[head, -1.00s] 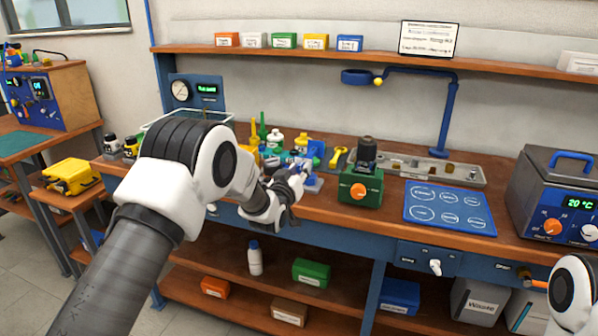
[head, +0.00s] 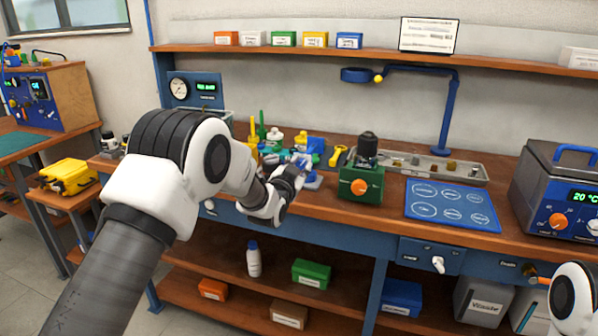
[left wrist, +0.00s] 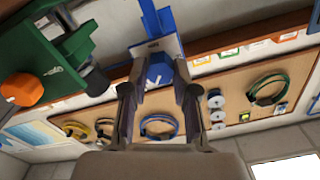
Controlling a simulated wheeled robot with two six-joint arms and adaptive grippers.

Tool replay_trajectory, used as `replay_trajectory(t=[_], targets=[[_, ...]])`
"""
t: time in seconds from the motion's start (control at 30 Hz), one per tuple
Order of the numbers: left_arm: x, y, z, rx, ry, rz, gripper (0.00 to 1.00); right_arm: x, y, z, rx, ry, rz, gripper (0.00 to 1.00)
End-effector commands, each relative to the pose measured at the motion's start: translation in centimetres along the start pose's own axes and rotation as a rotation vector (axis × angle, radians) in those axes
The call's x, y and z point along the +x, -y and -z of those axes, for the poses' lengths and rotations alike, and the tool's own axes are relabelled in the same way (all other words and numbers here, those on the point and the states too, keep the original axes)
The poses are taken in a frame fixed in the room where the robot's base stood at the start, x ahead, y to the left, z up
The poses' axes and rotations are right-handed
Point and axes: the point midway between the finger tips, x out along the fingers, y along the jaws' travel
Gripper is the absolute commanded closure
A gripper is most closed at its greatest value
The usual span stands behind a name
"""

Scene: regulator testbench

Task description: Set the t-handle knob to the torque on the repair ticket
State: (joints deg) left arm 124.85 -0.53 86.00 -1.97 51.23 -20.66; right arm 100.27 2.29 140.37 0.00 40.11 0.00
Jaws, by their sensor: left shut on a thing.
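My left gripper (head: 299,167) is at the front of the bench, left of a green block (head: 361,187) with an orange knob (head: 358,187). In the left wrist view its fingers (left wrist: 158,92) are on both sides of a blue faceted part (left wrist: 160,68), shut on it. This part sits by a blue upright piece (left wrist: 158,22) with a pale plate; I cannot tell if it is the t-handle knob. The green block (left wrist: 45,62) and its orange knob (left wrist: 22,89) are left of the fingers there. A white sheet (head: 428,36) on the shelf has lines too small to read.
Bottles and small tools (head: 272,140) crowd the bench behind my left gripper. A blue mat (head: 451,205) with white circles lies right of the green block. A grey bath (head: 560,185) reading 20 °C stands at the right. A shelf (head: 380,57) runs above.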

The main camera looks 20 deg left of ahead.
Motion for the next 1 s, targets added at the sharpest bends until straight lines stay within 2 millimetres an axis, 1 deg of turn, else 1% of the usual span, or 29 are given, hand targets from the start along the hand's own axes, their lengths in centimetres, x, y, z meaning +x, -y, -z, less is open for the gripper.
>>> replay_trajectory(t=[0.03,0.7,1.0], targets=[[0.0,-0.2,-0.4,0.041,0.004,-0.001,1.0,0.5,0.0,0.0,0.0,0.0,0.0,0.6],[0.0,-0.3,-0.4,0.664,0.004,-0.003,1.0,3.0,0.0,0.0,0.0,0.0,0.0,0.6],[0.0,-0.2,-0.3,0.856,0.003,-0.003,1.0,3.6,0.0,0.0,0.0,0.0,0.0,0.6]])
